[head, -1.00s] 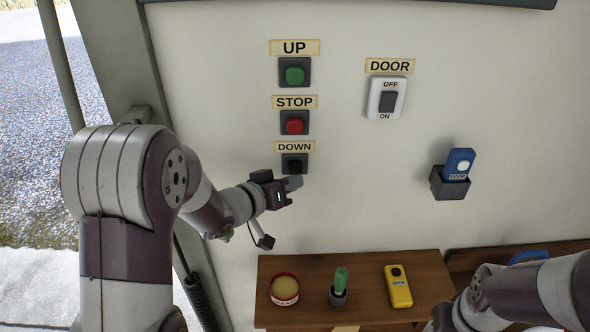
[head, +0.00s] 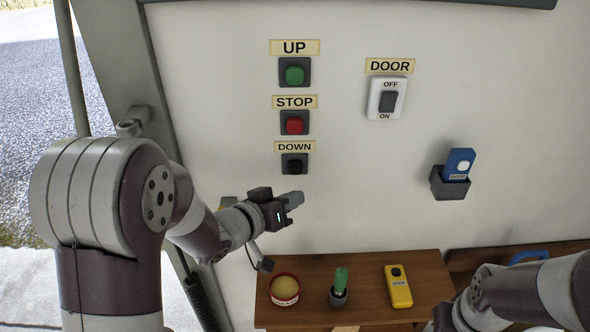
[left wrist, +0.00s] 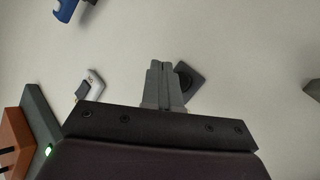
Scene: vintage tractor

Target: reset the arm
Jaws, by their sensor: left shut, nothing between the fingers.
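My left gripper (head: 293,198) is shut and empty. In the head view it is in front of the white wall, below the black DOWN button (head: 294,164) and apart from it. Its closed fingers (left wrist: 163,84) also show in the left wrist view, with a dark square button (left wrist: 187,82) partly behind them. The red STOP button (head: 295,125) and the green UP button (head: 294,75) are above the DOWN button. My right arm (head: 520,292) is at the lower right; its fingers are not visible.
A wooden shelf (head: 360,262) below carries a round tin (head: 285,287), a green-topped object (head: 340,283) and a yellow remote (head: 398,286). A white DOOR switch (head: 388,98) and a blue remote in a dark holder (head: 450,187) are on the wall. The wall between them is clear.

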